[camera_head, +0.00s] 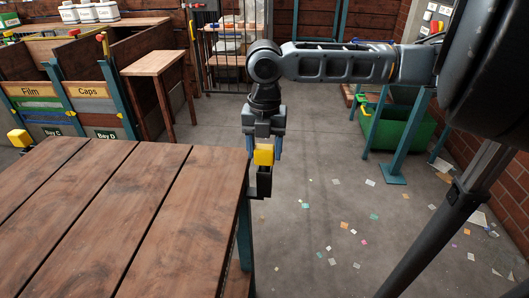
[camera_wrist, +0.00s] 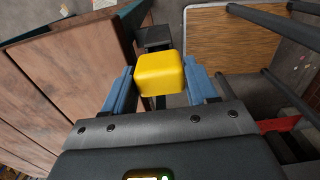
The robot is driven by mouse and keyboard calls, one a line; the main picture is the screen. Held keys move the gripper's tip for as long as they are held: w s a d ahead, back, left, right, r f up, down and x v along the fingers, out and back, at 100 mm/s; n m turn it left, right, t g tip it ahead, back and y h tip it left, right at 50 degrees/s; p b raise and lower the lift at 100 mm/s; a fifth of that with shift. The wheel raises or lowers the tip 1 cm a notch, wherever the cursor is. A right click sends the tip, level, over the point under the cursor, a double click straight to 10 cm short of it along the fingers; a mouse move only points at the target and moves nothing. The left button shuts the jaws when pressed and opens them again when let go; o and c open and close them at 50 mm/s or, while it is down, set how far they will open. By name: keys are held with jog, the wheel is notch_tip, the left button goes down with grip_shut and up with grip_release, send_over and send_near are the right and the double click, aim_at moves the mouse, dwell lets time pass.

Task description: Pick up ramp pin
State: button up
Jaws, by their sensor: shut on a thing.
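The ramp pin shows as a yellow block (camera_head: 264,155) beside the right edge of the plank table. My gripper (camera_head: 264,150) points down and its blue fingers are shut on the yellow block. In the wrist view the yellow block (camera_wrist: 160,72) sits between the two blue fingers of my gripper (camera_wrist: 161,78). A dark boxy part (camera_head: 264,182) is right below the block; it also shows behind the block in the wrist view (camera_wrist: 154,38). I cannot tell whether it belongs to the pin or is a separate holder.
The plank table (camera_head: 110,220) fills the lower left, its top clear. A similar yellow block (camera_head: 18,138) is at its far left corner. Film and Caps bays (camera_head: 70,90) and a small wooden table (camera_head: 155,62) stand behind. A green bin (camera_head: 400,130) is at right. Scraps litter the floor.

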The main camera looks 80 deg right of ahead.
notch_tip(320, 180, up, 18)
jog(key=shift+b, duration=0.3)
dwell(0.5)
notch_tip(320, 180, up, 12)
jog(key=p, duration=0.7)
dwell(0.4)
jog(key=shift+f, duration=0.1)
dwell(0.4)
